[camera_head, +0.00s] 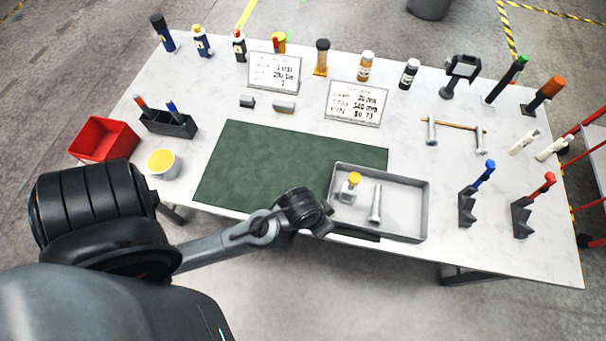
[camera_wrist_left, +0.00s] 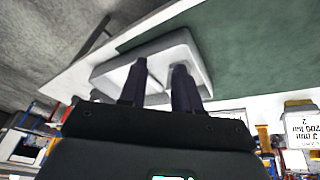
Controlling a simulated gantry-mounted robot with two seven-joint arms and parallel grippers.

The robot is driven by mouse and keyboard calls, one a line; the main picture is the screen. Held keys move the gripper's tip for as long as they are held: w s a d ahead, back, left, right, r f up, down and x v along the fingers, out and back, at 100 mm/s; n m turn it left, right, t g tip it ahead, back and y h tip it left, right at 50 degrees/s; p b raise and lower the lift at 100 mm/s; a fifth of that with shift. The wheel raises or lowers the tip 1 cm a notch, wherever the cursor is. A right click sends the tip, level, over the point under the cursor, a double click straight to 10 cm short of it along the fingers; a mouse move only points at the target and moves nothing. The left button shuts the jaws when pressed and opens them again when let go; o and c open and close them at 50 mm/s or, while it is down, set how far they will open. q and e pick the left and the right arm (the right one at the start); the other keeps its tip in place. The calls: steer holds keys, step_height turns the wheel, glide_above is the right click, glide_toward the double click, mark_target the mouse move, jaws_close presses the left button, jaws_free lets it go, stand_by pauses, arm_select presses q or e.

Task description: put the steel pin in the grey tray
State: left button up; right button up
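The grey tray (camera_head: 425,210) sits at the front right of the table, partly over the green mat. A silver pin (camera_head: 376,205) with a wider end is inside it, beside a small clear bottle with a yellow cap (camera_head: 352,186). My left gripper (camera_head: 322,222) is at the tray's left side in the head view; its fingers are hard to make out there. In the left wrist view, my left gripper (camera_wrist_left: 160,67) has its two dark fingers apart, with the tray (camera_wrist_left: 110,75) behind them. I see nothing held between them. My right gripper is not in view.
The green mat (camera_head: 270,165) is mostly clear. Blue-handled (camera_head: 487,175) and red-handled (camera_head: 546,182) tools stand right of the tray. A rack (camera_head: 455,125) with silver rods is behind it. A red bin (camera_head: 103,140) and a yellow-topped tub (camera_head: 163,165) stand at left.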

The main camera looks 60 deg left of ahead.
arm_select(q)
steer(key=s+a+r+m, duration=0.2)
steer(key=s+m, duration=0.1)
steer(key=s, duration=0.2)
steer(key=shift+r+y, duration=0.2)
steer(key=shift+y, duration=0.1)
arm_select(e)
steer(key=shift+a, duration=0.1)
arm_select(q)
steer(key=shift+s, duration=0.1)
